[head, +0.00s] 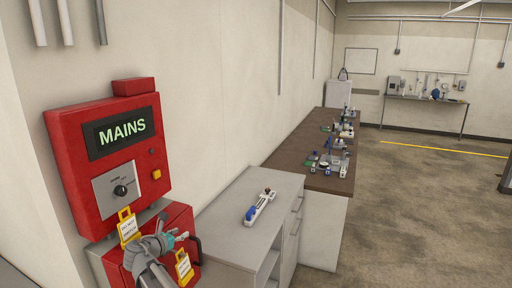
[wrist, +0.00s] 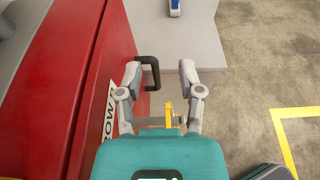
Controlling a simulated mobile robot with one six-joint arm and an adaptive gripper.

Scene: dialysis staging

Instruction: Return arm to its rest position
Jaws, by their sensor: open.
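My gripper (head: 164,240) is in front of the lower part of the red MAINS panel (head: 80,170) in the head view. In the wrist view my gripper (wrist: 160,78) is open, with its two fingers spread apart and nothing between the tips. A black handle (wrist: 149,70) on the red cabinet lies beside the left finger; I cannot tell if they touch. Part of the red lower box is hidden behind my arm.
A grey cabinet (head: 225,215) stands to the right of the panel, with a blue and white tool (head: 260,207) on top. A brown counter (head: 285,155) with several small items runs along the wall. The floor (head: 410,220) to the right is clear.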

